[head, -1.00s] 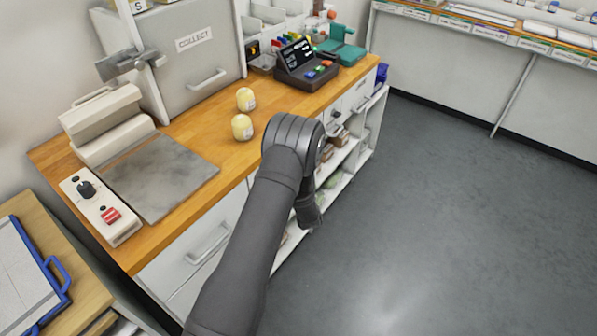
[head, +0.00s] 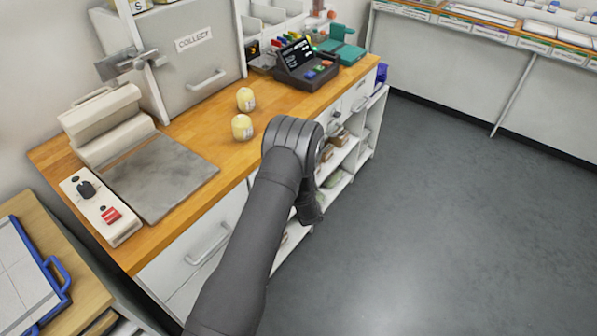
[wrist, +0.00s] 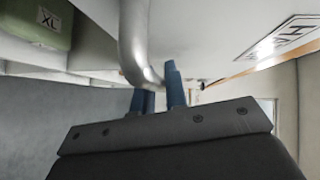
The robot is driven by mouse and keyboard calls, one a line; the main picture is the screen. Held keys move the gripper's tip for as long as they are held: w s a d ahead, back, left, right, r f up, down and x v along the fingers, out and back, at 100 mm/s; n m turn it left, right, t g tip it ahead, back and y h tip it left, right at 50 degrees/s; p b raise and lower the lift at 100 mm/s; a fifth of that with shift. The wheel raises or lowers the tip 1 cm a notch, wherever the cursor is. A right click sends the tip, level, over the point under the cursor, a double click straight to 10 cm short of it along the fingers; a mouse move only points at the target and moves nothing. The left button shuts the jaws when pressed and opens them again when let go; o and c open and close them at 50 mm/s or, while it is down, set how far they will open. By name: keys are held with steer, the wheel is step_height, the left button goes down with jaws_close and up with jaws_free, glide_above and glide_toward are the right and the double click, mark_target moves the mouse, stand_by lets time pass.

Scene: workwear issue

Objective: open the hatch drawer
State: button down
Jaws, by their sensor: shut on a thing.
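In the wrist view, my gripper (wrist: 157,84) has its blue fingers closed around a curved silver bar handle (wrist: 134,38). The handle stands out from a white drawer front (wrist: 215,28). A label beginning with "H" (wrist: 285,36) shows upside down on that front, partly cut off. In the head view, my arm hides the fingers and the gripped handle, at the front side of the wooden-topped counter. I cannot tell how far out the drawer stands.
The wooden counter (head: 195,119) carries two pale yellow rolls (head: 242,127), a till (head: 307,69) and a grey plate (head: 162,178). Another white drawer's handle (head: 208,244) is left of my arm. A green bin marked XL (wrist: 40,22) shows nearby. The grey floor (head: 440,220) is clear at right.

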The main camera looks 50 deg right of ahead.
steer(key=s, duration=2.8)
steer(key=c, duration=1.7)
jaws_free()
steer(key=v, duration=1.7)
steer(key=shift+s+a, duration=0.1)
steer(key=shift+s, duration=0.15)
steer(key=shift+w, duration=0.1)
steer(key=x, duration=1.7)
steer(key=shift+w, duration=0.15)
steer(key=v, duration=1.7)
steer(key=shift+s, duration=0.25)
